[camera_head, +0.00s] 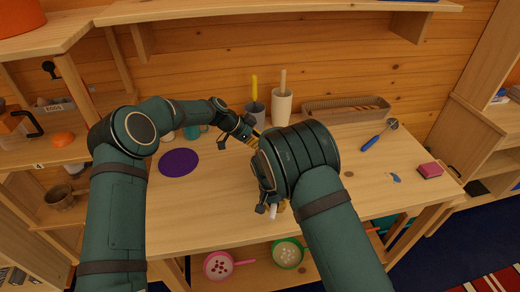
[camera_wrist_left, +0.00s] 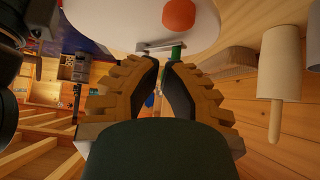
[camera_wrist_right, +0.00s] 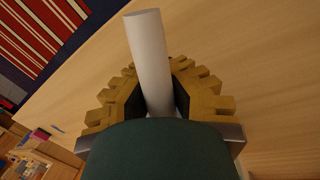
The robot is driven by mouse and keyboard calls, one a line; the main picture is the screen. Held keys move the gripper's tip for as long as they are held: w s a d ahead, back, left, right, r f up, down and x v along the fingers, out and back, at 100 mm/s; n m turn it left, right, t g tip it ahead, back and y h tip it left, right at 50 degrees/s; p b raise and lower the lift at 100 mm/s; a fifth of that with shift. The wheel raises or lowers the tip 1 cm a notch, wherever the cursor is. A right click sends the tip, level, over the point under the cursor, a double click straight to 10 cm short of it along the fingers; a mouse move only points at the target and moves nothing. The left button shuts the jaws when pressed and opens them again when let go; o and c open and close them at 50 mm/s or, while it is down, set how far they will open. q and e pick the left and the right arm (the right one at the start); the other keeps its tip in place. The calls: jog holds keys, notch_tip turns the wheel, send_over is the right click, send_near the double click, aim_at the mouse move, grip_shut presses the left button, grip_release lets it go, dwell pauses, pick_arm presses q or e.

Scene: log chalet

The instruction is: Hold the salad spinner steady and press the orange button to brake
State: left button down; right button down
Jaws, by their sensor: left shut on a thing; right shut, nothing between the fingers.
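In the left wrist view the salad spinner (camera_wrist_left: 125,22) shows as a white round top, partly cut off, with the orange button (camera_wrist_left: 180,15) on it. A thin bar with a green part sticks out from its rim. My left gripper (camera_wrist_left: 164,66) is shut at this rim fitting; exact contact is partly hidden by the fingers. In the head view my right arm hides the spinner, and my left gripper (camera_head: 249,140) reaches behind that arm. My right gripper (camera_wrist_right: 155,75) is shut. A white cylinder (camera_wrist_right: 150,45) shows along its fingers; how it touches them is unclear.
A purple disc (camera_head: 179,162) lies on the table (camera_head: 200,215) at left. Crocks holding sticks, including a white one (camera_head: 282,108), and a long tray (camera_head: 345,108) stand at the back. A blue-handled tool (camera_head: 378,137) and a pink block (camera_head: 430,170) lie at right.

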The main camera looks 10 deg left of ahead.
pick_arm(q)
jog(key=v, duration=0.9)
jog(key=shift+a, duration=0.25)
jog(key=shift+s, duration=0.1)
pick_arm(e)
jog(key=c, duration=1.7)
grip_release()
jog(key=o, duration=0.6)
jog(key=shift+o, duration=0.2)
